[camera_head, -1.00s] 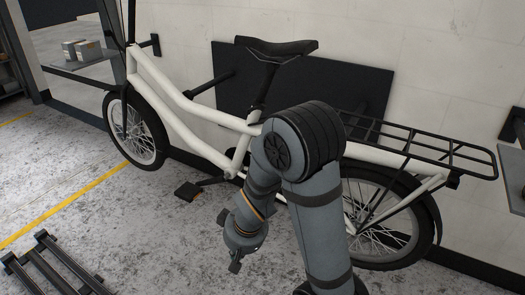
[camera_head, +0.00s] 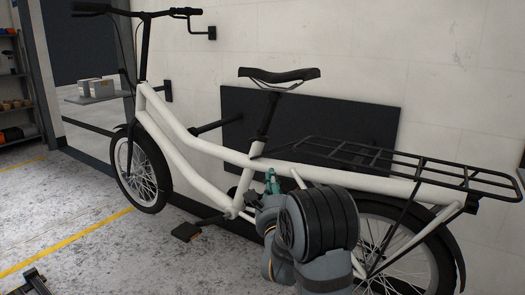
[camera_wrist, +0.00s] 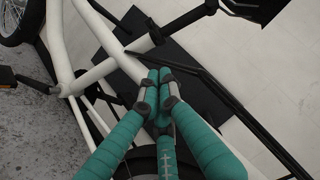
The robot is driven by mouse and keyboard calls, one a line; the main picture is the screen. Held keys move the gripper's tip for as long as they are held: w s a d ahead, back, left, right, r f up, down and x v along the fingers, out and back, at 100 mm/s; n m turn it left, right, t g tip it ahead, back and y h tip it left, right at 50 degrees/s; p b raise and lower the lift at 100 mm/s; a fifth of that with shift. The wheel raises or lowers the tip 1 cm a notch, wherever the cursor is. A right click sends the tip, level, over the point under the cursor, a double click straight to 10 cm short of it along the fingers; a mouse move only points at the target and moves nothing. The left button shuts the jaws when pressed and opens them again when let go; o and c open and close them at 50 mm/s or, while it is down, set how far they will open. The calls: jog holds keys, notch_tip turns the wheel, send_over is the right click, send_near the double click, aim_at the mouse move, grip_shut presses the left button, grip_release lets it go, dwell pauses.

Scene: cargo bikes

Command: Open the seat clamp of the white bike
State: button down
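The white bike (camera_head: 190,158) stands upright along the wall, with its black saddle (camera_head: 278,76) on a dark seat post (camera_head: 267,113). The seat clamp (camera_head: 257,148) is at the foot of the post, small and dark in the head view. In the wrist view a dark collar with a short lever-like piece, likely the seat clamp (camera_wrist: 152,35), shows above my fingertips. My gripper (camera_wrist: 160,76) has teal fingers with the tips drawn together and nothing visible between them. In the head view it (camera_head: 271,182) points up beside the frame, below the clamp and apart from it.
The black rear rack (camera_head: 400,163) extends right behind the seat post. A dark panel (camera_head: 330,118) is on the wall behind the bike. A pedal (camera_head: 187,231) sticks out low at the left. The floor in front of the bike is mostly clear.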

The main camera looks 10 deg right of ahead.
jog(key=w+r+m+p, duration=0.1)
jog(key=w+r+p, duration=0.1)
jog(key=w, duration=0.4)
jog(key=w+a+r+m+p, duration=0.1)
jog(key=w+r+p, duration=0.1)
jog(key=w, duration=0.4)
jog(key=shift+w+a+r+p, duration=0.2)
jog(key=shift+a+p, duration=0.1)
jog(key=shift+p, duration=0.15)
jog(key=shift+f+m, duration=0.1)
jog(key=shift+m, duration=0.2)
